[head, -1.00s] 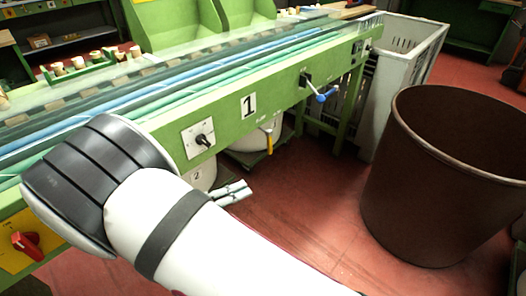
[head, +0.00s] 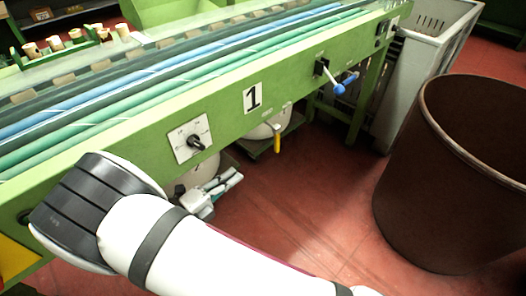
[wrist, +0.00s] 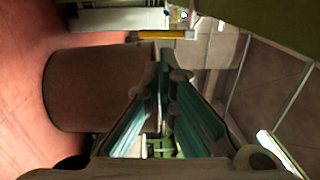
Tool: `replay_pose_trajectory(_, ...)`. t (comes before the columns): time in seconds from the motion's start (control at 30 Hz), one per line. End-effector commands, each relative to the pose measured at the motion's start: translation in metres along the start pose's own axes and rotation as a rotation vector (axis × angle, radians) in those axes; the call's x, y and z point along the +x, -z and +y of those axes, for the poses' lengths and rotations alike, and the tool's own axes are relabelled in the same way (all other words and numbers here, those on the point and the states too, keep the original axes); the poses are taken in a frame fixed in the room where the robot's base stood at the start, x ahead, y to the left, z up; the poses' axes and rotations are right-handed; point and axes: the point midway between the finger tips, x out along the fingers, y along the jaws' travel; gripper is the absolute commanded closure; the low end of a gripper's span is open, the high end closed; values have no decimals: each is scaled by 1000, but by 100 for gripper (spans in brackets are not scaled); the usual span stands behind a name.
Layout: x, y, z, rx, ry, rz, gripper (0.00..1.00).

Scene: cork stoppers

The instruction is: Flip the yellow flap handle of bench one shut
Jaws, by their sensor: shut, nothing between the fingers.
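The yellow flap handle (head: 277,139) hangs down below the lower edge of bench one (head: 225,117), the green bench with the number 1 plate. In the wrist view the yellow handle (wrist: 166,34) is a bar beyond the fingertips. My gripper (head: 234,176) is in front of and below the bench, left of the handle and lower than it in the head view. Its fingers are shut and empty, and they show apart from the handle. In the wrist view the gripper (wrist: 166,72) fills the lower middle.
A large brown bin (head: 450,175) stands on the red floor at right. A blue-tipped lever (head: 339,88) and a dial plate (head: 193,140) stick out from the bench front. White round containers (head: 262,131) sit under the bench. The floor between bench and bin is clear.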

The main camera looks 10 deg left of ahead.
Motion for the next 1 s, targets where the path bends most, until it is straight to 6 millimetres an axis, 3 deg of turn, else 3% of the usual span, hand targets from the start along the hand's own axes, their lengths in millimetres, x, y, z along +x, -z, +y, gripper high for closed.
replay_pose_trajectory(0.17, 15, 0, 0, 1, 0, 2, 100)
replay_pose_trajectory(0.7, 114, 0, 1, 2, 1, 2, 100)
replay_pose_trajectory(1.0, 138, 0, 0, 2, 0, 0, 100)
